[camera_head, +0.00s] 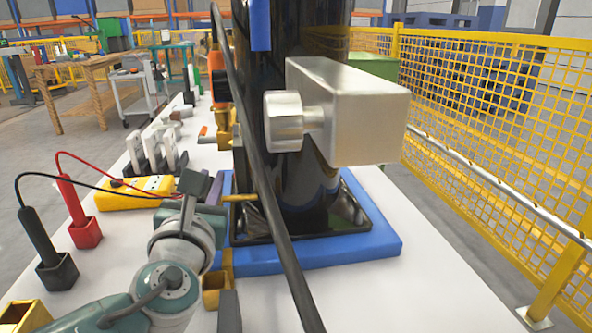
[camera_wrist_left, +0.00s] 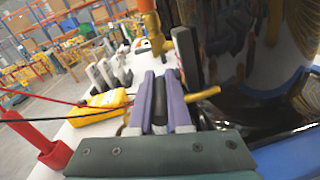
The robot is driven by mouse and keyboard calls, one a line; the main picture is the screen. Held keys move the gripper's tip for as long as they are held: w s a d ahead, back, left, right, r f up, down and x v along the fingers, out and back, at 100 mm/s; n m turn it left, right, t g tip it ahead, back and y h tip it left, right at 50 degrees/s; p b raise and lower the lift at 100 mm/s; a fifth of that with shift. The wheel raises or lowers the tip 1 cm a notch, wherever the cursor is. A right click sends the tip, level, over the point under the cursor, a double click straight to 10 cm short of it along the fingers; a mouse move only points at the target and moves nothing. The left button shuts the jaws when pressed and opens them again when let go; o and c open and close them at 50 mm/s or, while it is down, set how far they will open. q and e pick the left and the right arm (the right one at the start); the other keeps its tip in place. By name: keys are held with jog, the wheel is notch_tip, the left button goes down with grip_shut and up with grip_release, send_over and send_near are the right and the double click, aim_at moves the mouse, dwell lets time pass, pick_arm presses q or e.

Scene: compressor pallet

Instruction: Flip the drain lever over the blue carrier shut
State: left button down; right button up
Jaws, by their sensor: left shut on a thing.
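The blue carrier (camera_head: 375,252) is a flat blue base under a tall glossy black tank (camera_head: 305,185). The drain lever (camera_head: 240,197) is a short brass-yellow bar over the carrier's left edge; it also shows in the left wrist view (camera_wrist_left: 204,94), just right of the fingers. My left gripper (camera_head: 203,188) is at the lever's outer end, with its fingers close together. In the left wrist view my left gripper (camera_wrist_left: 160,100) has a dark thing between its grey-purple fingers. The fingers hide the lever's held end. My right gripper is not in view.
A black hose (camera_head: 262,170) crosses in front of the tank. A metal block with a round knob (camera_head: 345,110) juts out above. A yellow meter (camera_head: 135,193) with red (camera_head: 86,232) and black (camera_head: 57,271) probe holders stands left. The table (camera_head: 420,300) is clear at front right.

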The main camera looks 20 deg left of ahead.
pick_arm(q)
jog(key=shift+d+n+g+y+b, duration=0.1)
jog(key=shift+n+g+y+b, duration=0.2)
jog(key=shift+n+g+y, duration=0.55)
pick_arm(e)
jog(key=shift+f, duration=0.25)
pick_arm(q)
jog(key=shift+y, duration=0.25)
jog(key=shift+t, duration=0.25)
jog(key=c, duration=0.9)
grip_release()
jog(key=shift+o, duration=0.2)
jog(key=shift+s+d, duration=0.15)
jog(key=shift+s, duration=0.1)
pick_arm(e)
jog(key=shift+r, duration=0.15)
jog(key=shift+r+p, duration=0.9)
jog(key=shift+p, duration=0.2)
pick_arm(q)
jog(key=v, duration=0.9)
jog(key=shift+s, duration=0.15)
